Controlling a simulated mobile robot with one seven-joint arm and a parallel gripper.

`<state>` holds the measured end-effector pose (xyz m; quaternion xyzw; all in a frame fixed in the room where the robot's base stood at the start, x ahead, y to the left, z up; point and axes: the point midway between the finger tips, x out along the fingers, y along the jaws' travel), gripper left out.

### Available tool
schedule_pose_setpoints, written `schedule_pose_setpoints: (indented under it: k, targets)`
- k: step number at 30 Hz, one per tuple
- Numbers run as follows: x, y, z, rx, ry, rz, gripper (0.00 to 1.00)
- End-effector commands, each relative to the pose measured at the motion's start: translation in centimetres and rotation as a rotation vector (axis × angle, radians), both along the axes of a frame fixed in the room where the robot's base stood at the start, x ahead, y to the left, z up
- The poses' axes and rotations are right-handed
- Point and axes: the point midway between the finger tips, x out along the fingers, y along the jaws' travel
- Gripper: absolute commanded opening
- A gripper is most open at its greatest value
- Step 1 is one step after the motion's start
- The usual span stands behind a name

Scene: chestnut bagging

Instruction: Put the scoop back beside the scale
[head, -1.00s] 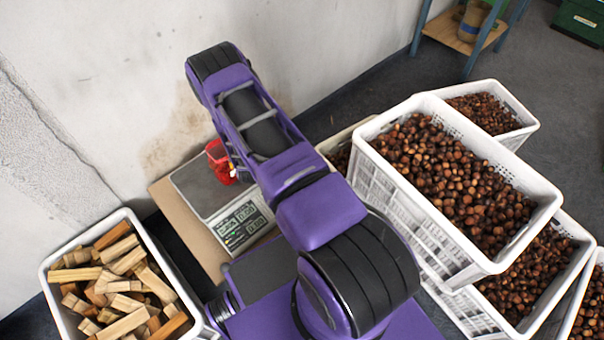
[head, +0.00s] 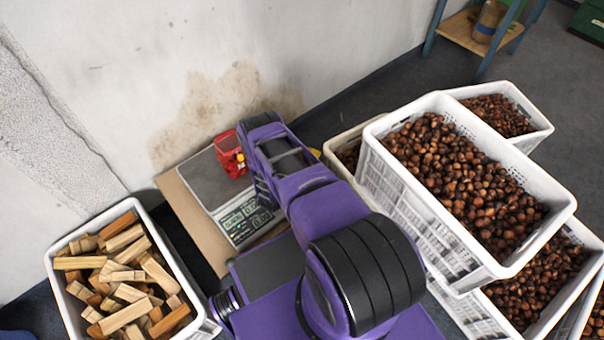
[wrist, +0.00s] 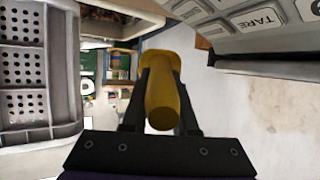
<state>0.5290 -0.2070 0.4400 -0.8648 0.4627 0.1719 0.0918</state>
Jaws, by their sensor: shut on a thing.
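My gripper (wrist: 160,82) is shut on the yellow handle of the scoop (wrist: 163,100) in the wrist view. The scoop's far end lies beyond the fingers and is mostly hidden. The scale (head: 206,178) stands near the wall in the head view, its display facing the front. Its keypad side (wrist: 238,40) with a TARE key shows close by at the upper right of the wrist view. In the head view my arm hides the gripper; a small yellow bit (head: 314,153) shows just right of the arm, perhaps part of the scoop.
A red container (head: 228,152) sits on the scale, partly behind my arm. The scale rests on a brown board (head: 184,212). A crate of wood blocks (head: 58,275) stands at the left. Stacked white crates of chestnuts (head: 400,207) stand at the right; a perforated crate wall (wrist: 35,75) is close in the wrist view.

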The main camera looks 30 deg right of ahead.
Motion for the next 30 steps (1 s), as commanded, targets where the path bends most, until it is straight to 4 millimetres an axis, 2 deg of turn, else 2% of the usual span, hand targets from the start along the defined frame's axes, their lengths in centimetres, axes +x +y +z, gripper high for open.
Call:
schedule_pose_setpoints:
  k: [6, 8, 23, 24, 29, 30]
  targets:
    - [-0.1, 0.0, -3.4, 0.002, 0.0, 0.0, 0.0]
    - [0.0, 0.0, -3.9, 0.002, -0.001, 0.001, 0.0]
    - [0.0, 0.0, -4.6, 0.001, -0.001, 0.001, 0.0]
    - [0.0, 0.0, -4.7, 0.001, -0.001, 0.001, 0.29]
    - [0.0, 0.0, -4.6, 0.001, -0.001, 0.001, 0.57]
    - [0.0, 0.0, -4.6, 0.0, 0.0, 0.001, 0.57]
